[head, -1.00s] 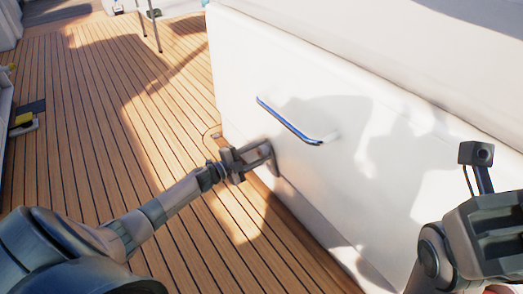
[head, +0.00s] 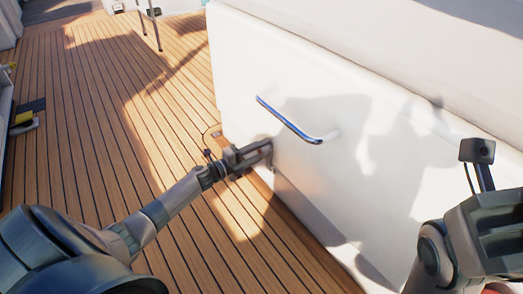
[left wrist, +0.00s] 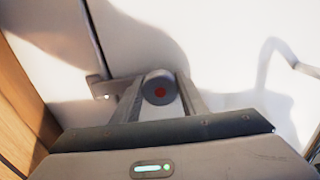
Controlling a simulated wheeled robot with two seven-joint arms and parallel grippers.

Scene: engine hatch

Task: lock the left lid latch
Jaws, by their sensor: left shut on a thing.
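The left lid latch shows in the left wrist view as a round grey knob (left wrist: 160,88) with a red dot at its centre, against the white panel. My left gripper (left wrist: 158,100) has its two fingers on either side of this knob, shut on it. In the head view my left gripper (head: 264,150) reaches the low part of the white hatch panel (head: 240,75), and its jaws hide the latch. My right arm is at the lower right, in front of the panel; its fingertips do not show.
A shiny bar handle (head: 290,120) is fixed to the panel above and to the right of my left gripper. The wooden deck (head: 90,130) is open to the left. A dark object with a yellow part (head: 25,117) lies at the far left.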

